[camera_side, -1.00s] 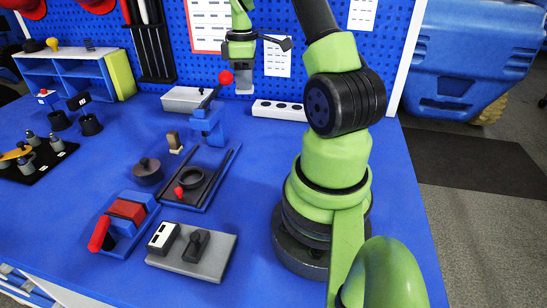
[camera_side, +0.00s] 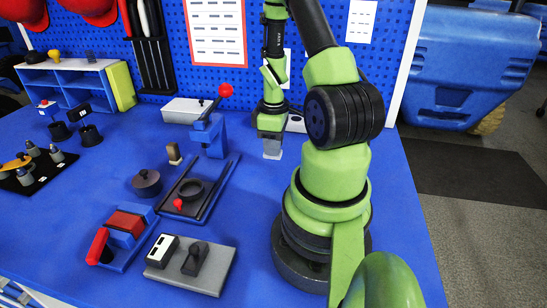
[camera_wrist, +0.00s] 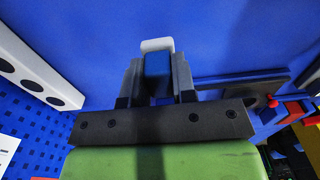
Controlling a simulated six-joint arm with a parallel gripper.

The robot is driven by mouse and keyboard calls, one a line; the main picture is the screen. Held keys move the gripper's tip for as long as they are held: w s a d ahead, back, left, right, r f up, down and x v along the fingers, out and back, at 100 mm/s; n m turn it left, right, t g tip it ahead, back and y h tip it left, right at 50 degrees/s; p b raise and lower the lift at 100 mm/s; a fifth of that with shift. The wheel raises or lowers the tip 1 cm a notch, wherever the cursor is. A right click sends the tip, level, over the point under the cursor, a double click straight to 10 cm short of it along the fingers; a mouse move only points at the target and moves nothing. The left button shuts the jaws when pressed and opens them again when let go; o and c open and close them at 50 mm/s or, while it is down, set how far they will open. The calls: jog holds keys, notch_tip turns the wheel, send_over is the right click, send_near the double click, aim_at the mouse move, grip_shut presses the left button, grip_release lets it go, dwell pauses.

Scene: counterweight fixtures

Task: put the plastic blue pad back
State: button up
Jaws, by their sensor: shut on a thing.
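My gripper (camera_wrist: 157,85) is shut on the blue pad (camera_wrist: 157,68) in the wrist view, with a dark finger on each side of it. A white piece (camera_wrist: 157,44) shows at the far end of the pad; I cannot tell whether it is part of the pad. In the side view my gripper (camera_side: 271,152) points down, low over the blue table right of the blue lever stand. The pad cannot be made out there, nor can I tell whether the gripper touches the table.
A white strip with dark holes (camera_side: 296,124) lies partly hidden behind my gripper. The blue lever stand (camera_side: 208,133) with a red ball (camera_side: 226,90) and a black-railed tray (camera_side: 197,188) stand to the left. Bare blue table (camera_side: 245,220) lies in front.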

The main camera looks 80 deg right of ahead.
jog(key=shift+f, duration=1.95)
jog(key=shift+f, duration=0.1)
jog(key=o, duration=0.9)
